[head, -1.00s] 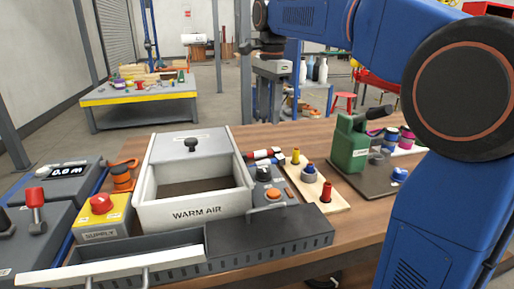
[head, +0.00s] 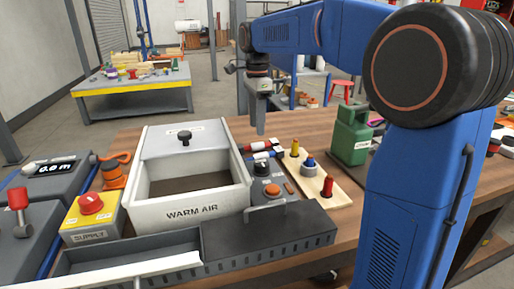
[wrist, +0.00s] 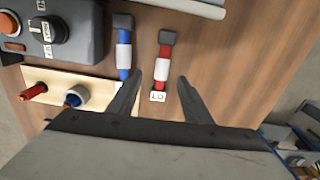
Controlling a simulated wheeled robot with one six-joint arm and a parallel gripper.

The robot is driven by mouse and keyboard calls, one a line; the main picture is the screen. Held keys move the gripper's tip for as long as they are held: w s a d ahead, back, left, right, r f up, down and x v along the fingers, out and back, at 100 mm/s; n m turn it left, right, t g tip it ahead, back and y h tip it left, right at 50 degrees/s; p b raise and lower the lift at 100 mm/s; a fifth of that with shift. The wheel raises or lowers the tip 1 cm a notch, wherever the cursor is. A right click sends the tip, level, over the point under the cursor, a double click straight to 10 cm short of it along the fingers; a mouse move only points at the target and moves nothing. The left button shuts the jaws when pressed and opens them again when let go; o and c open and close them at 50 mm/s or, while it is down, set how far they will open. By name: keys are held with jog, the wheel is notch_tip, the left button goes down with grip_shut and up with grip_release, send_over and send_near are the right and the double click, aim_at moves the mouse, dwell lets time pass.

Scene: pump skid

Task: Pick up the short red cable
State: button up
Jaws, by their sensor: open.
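The short red cable (wrist: 164,62) lies on the wooden table in the wrist view, with a dark end and a white band around its middle. A small white tag lies at its lower end. In the head view the red cable (head: 262,146) is small, behind the control box. My gripper (wrist: 172,74) is open and empty. Its two fingers reach toward the red cable's lower end, one on each side in the picture; I cannot tell the height gap. In the head view my gripper (head: 258,118) points down above the table. A similar blue cable (wrist: 123,48) lies to the left.
A control box (head: 268,190) with a dark knob and orange button stands beside the white warm air box (head: 205,213). A pale board (head: 308,178) with coloured plugs lies to the right. A green container (head: 350,135) stands farther right. Bare table lies right of the red cable.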

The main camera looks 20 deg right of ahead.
aim_at(257, 143)
jog(key=shift+w+d+f, duration=0.1)
jog(key=shift+w+f, duration=0.05)
jog(key=shift+f, duration=1.6)
jog(key=shift+w+f, duration=0.1)
jog(key=shift+f, duration=1.65)
jog(key=c, duration=1)
